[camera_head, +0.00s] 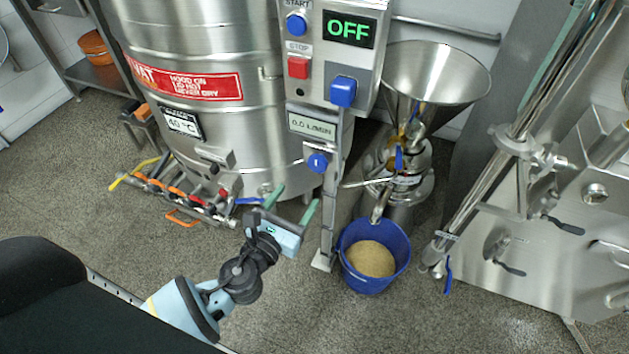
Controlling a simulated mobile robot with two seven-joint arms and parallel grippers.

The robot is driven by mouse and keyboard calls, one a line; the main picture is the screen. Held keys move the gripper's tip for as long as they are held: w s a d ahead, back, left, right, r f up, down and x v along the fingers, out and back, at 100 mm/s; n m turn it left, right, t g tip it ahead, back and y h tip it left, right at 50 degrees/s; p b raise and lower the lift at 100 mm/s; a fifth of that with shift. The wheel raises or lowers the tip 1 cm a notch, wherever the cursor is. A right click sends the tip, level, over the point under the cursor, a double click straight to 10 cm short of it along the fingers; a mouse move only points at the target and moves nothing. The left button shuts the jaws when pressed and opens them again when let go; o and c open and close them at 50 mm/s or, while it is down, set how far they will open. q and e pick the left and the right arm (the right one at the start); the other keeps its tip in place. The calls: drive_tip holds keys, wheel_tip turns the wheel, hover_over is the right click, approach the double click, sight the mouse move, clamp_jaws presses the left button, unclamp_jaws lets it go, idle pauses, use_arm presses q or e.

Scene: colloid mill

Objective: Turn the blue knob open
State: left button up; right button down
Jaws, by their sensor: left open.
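A round blue knob (317,162) with a white mark sits on the steel post, just below the flow display (312,125) that reads about 0.0 L/min. My left gripper (294,203) is open and empty, its two green fingers pointing up and to the right. In the picture it is below and left of the knob, apart from it. The gap in depth is hard to judge. My right gripper is not in view.
The control box has a blue START button (296,25), red STOP button (298,67), blue square switch (342,92) and OFF display (349,29). A steel vat (215,110) stands left. A mill with a hopper (433,80) stands right, above a blue bucket (361,283) of tan material.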

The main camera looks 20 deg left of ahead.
sight(316, 166)
use_arm(q)
drive_tip(key=shift+m, duration=0.6)
drive_tip(key=shift+w+d+r+b, duration=0.1)
drive_tip(key=shift+w+d+b, duration=0.1)
drive_tip(key=shift+w, duration=1.25)
drive_tip(key=shift+w+d+r+b, duration=0.1)
drive_tip(key=shift+w+r+b, duration=0.05)
drive_tip(key=shift+w, duration=1.3)
drive_tip(key=shift+w+d+r+b, duration=0.1)
drive_tip(key=shift+w+b, duration=0.1)
drive_tip(key=shift+w, duration=1.25)
drive_tip(key=c, duration=1)
drive_tip(key=shift+o, duration=0.2)
